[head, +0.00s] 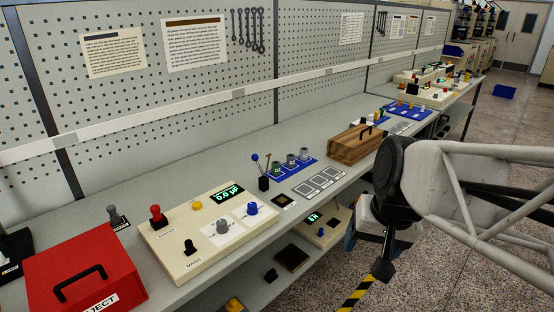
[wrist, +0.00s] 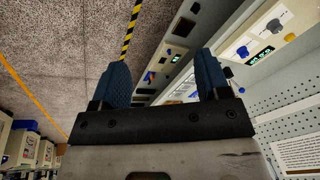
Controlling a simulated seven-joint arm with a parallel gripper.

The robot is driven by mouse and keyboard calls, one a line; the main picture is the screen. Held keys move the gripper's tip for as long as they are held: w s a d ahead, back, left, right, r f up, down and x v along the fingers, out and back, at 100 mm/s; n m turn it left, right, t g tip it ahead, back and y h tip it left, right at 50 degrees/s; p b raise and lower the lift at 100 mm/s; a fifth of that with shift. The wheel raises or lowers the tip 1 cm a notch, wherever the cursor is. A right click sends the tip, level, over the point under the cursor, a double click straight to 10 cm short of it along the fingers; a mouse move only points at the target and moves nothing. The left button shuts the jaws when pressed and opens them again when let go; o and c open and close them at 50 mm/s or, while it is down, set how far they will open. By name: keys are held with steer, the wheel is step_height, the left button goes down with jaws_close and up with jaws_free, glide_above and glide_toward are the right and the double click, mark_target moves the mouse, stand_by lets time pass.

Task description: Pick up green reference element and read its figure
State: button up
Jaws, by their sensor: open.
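A blue tray (head: 270,177) on the bench holds several small grey cylinders. The leftmost cylinder (head: 277,168) looks slightly greenish, but its colour and any figure on it are too small to tell. A cream instrument box (head: 165,243) stands left of the tray, with a lit green display (head: 227,194) that seems to read 0.0 µF. My gripper hangs low in front of the bench at the right, well away from the tray, and is partly hidden by my arm. In the wrist view my gripper (wrist: 162,75) has its blue fingers spread apart with nothing between them.
A red box (head: 85,275) marked REJECT stands at the bench's left end. A wooden box (head: 355,145) with a handle is right of the tray. White outlined squares (head: 320,181) in front are empty. A lower shelf holds more devices.

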steer(key=w+a+f+m+y, duration=0.1)
steer(key=w+a+m+y, duration=0.2)
steer(key=w, duration=0.8)
steer(key=w+a+f+m+y, duration=0.1)
steer(key=w+a+m+y, duration=0.2)
steer(key=w, duration=0.8)
steer(key=w+a+f+m+y, duration=0.1)
steer(key=w+a+m, duration=0.3)
steer(key=w, duration=0.8)
steer(key=m+t+y, duration=0.3)
steer(key=m+t, duration=0.2)
steer(key=m, duration=0.8)
glide_toward(277, 163)
steer(key=x, duration=0.2)
steer(key=shift+w+a, duration=0.2)
steer(key=shift+x, duration=1.3)
steer(key=shift+x, duration=2.6)
steer(key=shift+s+f, duration=0.15)
